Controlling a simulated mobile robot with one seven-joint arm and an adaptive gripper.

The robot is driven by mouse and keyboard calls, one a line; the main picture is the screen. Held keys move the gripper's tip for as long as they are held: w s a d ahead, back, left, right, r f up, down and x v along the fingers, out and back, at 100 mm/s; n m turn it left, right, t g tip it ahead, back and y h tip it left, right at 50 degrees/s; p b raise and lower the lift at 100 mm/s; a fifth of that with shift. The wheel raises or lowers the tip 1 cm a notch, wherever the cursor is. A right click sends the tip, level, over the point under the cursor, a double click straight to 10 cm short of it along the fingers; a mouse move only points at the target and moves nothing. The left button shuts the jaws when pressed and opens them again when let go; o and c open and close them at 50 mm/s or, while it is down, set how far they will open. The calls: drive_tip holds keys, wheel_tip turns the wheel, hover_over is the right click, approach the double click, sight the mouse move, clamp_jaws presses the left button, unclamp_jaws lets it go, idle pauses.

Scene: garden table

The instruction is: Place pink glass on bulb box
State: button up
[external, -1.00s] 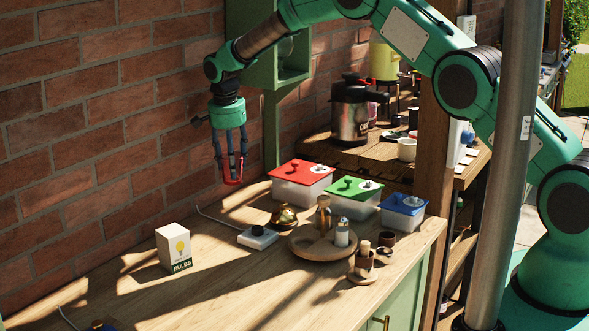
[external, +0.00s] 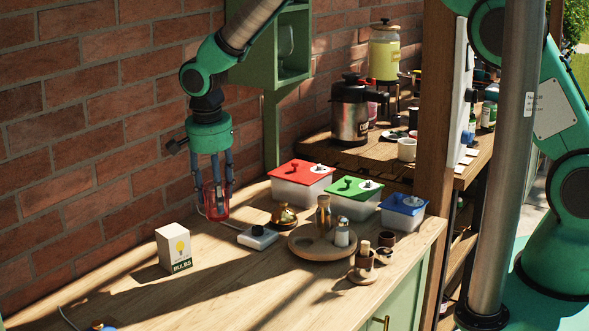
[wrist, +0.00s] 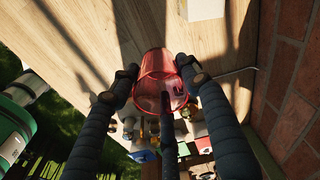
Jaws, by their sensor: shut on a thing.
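The pink glass (external: 216,205) is a clear reddish tumbler. My gripper (external: 214,190) is shut on it and holds it upright above the wooden counter, near the brick wall. In the wrist view the glass (wrist: 158,72) sits between the fingers of my gripper (wrist: 160,85). In the wrist view part of the box (wrist: 205,9) shows at the top edge.
A white device (external: 257,238) and a brass bell (external: 284,216) lie right of the glass. A round wooden tray (external: 305,249) holds shakers. Lidded boxes, one red-topped (external: 301,182), line the back. The counter (external: 240,290) in front of the bulb box is mostly clear.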

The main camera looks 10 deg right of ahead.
drive_tip(key=s, duration=0.6)
drive_tip(key=shift+s+d+r, duration=0.3)
drive_tip(key=shift+s+d, duration=0.05)
drive_tip(key=shift+d, duration=0.1)
drive_tip(key=p, duration=0.2)
hover_over(172, 231)
drive_tip(key=shift+w+f, duration=0.1)
drive_tip(key=shift+f, duration=0.65)
drive_tip(key=shift+f, duration=1.75)
drive_tip(key=shift+f, duration=0.1)
